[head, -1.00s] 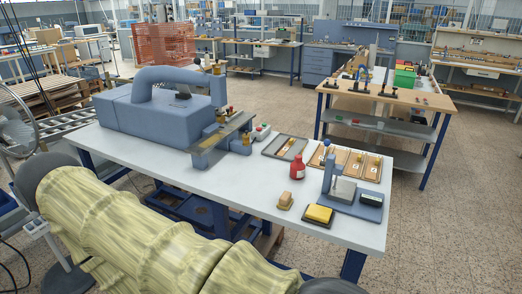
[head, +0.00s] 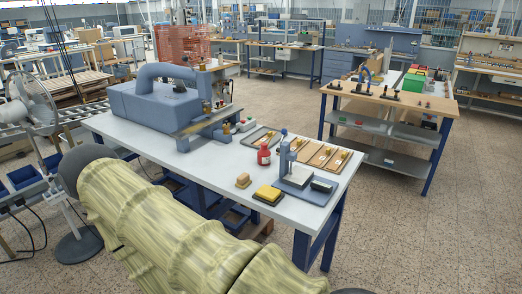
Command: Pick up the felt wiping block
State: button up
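A small tan block (head: 243,181), which looks like the felt wiping block, sits on the light grey top of the workbench (head: 215,168) near its front edge. A yellow pad in a dark tray (head: 268,195) lies just to its right, apart from it. My arm in its yellow-green sleeve crosses the bottom of the head view, in front of the bench. My gripper is not visible, so its state and its distance from the block do not show.
A large blue-grey stamping machine (head: 165,98) fills the bench's left part. Open floor (head: 415,235) lies to the right.

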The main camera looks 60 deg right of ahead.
aim_at(243, 181)
jog(key=z, duration=1.15)
